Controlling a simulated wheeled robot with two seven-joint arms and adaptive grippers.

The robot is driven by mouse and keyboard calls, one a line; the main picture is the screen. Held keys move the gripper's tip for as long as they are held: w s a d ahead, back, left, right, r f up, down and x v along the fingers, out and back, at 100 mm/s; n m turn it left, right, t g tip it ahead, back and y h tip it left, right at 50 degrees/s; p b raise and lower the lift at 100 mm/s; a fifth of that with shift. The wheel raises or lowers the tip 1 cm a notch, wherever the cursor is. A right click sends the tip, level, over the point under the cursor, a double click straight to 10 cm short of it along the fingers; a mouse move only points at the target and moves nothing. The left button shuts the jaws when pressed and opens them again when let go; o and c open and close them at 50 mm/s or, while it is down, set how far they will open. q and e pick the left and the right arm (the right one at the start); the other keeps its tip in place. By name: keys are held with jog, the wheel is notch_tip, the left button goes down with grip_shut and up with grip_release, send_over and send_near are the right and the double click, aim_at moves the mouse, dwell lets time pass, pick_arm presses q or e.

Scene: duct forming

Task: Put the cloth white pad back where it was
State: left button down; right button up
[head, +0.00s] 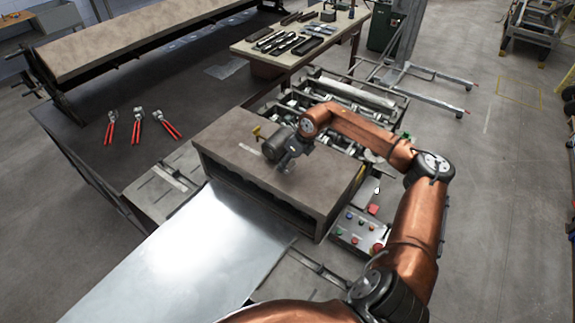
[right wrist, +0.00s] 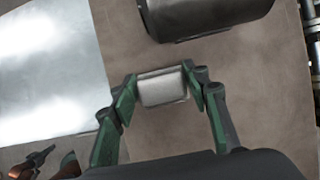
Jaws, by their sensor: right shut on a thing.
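The white pad (right wrist: 162,88) is a small pale block in the right wrist view. My right gripper (right wrist: 160,92) is shut on it, with one green finger at each side. Beneath it is the brown top of the boxy machine (head: 220,143). In the head view my right gripper (head: 286,162) is over the middle of that top, and the pad cannot be made out there. I cannot tell whether the pad touches the surface. A dark grey cylinder (right wrist: 205,14) is close beyond the pad in the wrist view. My left gripper is not in view.
A shiny metal sheet (head: 185,255) lies in front of the machine. A control box (head: 360,230) with coloured buttons is at its right. Red-handled pliers (head: 137,131) lie on the dark bench to the left. A tool table (head: 245,47) stands behind.

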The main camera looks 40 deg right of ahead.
notch_tip(320, 180, down, 2)
jog(key=shift+f, duration=0.3)
jog(key=shift+f, duration=0.15)
jog(key=o, duration=1.1)
